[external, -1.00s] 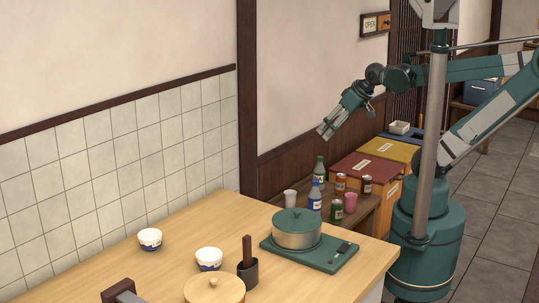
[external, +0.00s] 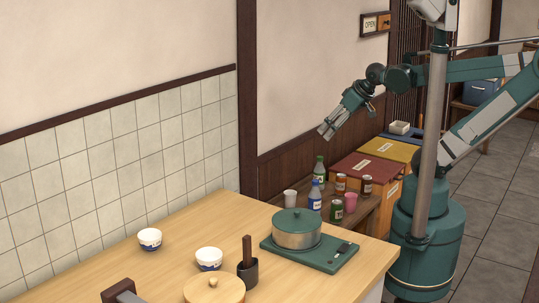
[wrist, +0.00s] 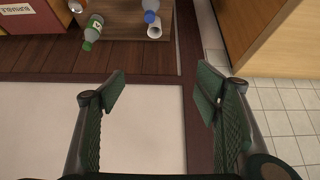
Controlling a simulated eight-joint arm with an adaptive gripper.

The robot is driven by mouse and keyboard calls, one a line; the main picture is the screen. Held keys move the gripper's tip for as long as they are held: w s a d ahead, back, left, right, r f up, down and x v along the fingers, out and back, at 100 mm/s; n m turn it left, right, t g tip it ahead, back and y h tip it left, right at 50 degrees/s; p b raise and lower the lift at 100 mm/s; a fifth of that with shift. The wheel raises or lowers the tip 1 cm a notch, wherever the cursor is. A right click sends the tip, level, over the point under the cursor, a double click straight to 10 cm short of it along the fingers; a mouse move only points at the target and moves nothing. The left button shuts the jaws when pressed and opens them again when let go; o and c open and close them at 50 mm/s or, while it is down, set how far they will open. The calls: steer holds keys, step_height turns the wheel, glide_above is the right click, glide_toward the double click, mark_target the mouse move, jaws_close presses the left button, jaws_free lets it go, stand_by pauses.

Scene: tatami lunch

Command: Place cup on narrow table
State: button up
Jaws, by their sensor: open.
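My gripper (external: 327,130) is open and empty, raised in front of the wall and above the far end of the narrow table. In the wrist view the spread fingers (wrist: 162,92) have nothing between them. The low brown narrow table (external: 368,213) stands behind the light wooden counter; part of it shows in the wrist view (wrist: 124,28). A white cup (external: 290,198) stands at its left side and also shows in the wrist view (wrist: 154,31). A pink cup (external: 350,203) stands at the right, beside the cans. My gripper is apart from both cups.
A green bottle (external: 319,171), a blue bottle (external: 315,196) and several cans (external: 337,210) crowd the narrow table. Red (external: 362,168) and yellow (external: 396,151) bins stand beyond. The counter (external: 120,270) holds a pot (external: 297,236) and two bowls (external: 150,239). Air around my gripper is clear.

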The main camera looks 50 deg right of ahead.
steer(key=w+a+r+n+g+y+p, duration=0.1)
steer(key=w+a+r+n+p, duration=0.15)
steer(key=w+a, duration=0.45)
steer(key=w+a+r+n+g+y+p, duration=0.1)
steer(key=w+a+r+n, duration=0.25)
steer(key=a, duration=0.65)
steer(key=w+a+n+g+p, duration=0.25)
steer(key=a+n, duration=0.35)
steer(key=a, duration=1.5)
steer(key=s+a+f+n+g+p, duration=0.1)
steer(key=s+a+f+n+p, duration=0.15)
steer(key=a, duration=0.85)
steer(key=s+a+f+n+g+p, duration=0.1)
steer(key=s+a+f+n, duration=0.2)
steer(key=a, duration=0.7)
steer(key=s+a+f+n+p, duration=0.1)
steer(key=s+a+f, duration=0.2)
steer(key=a, duration=0.2)
steer(key=s+a+f+n+h+p, duration=0.1)
steer(key=s+a+f+n, duration=0.1)
steer(key=a, duration=0.4)
steer(key=s+a+f+n+h, duration=0.1)
steer(key=s+a+f+n, duration=0.1)
steer(key=s+a+f, duration=0.3)
steer(key=shift+s+a+p, duration=0.25)
steer(key=shift+a+p, duration=0.15)
steer(key=shift+a, duration=0.35)
steer(key=shift+g, duration=0.25)
steer(key=shift+f, duration=1.25)
